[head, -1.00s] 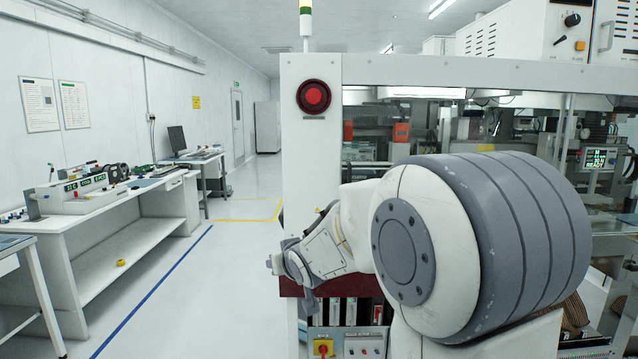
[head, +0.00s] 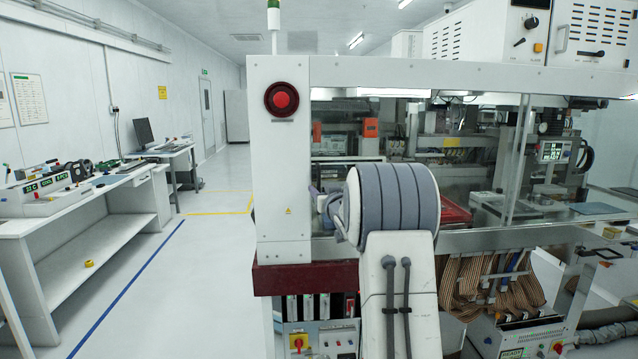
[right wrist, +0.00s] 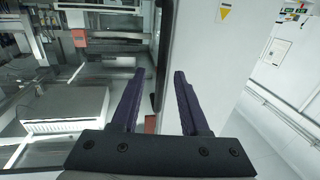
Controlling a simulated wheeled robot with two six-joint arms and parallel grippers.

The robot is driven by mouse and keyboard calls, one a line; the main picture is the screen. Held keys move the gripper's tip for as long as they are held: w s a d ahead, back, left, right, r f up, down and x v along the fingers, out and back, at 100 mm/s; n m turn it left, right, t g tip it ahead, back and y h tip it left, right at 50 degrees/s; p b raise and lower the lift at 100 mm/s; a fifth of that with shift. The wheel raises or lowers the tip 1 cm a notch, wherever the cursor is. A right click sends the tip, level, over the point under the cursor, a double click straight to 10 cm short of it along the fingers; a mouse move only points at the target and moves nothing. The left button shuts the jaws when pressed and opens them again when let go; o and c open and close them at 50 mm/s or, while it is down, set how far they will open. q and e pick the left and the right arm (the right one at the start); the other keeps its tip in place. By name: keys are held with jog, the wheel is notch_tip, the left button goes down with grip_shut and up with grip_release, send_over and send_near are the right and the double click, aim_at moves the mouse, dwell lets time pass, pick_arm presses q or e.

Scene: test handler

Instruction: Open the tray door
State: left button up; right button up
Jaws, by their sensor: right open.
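The test handler's clear front panels (head: 480,165) stand behind my right arm in the head view. I cannot tell which panel edge belongs to the tray door. A red tray (head: 455,212) shows behind the glass, partly covered by my arm. In the right wrist view my right gripper (right wrist: 158,74) is open and empty. Its two dark fingers point at a dark upright strip (right wrist: 162,50) beside the white post (right wrist: 195,50). Contact cannot be told. My left gripper is out of view.
The handler's white corner post with a red button (head: 281,99) stands left of my arm. A dark red ledge (head: 300,277) and a panel with a yellow-red switch (head: 298,342) lie below. Ribbon cables (head: 490,285) hang at right. The floor (head: 205,260) at left is clear.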

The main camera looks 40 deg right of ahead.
jog(key=shift+x, duration=1)
grip_shut()
dwell(0.8)
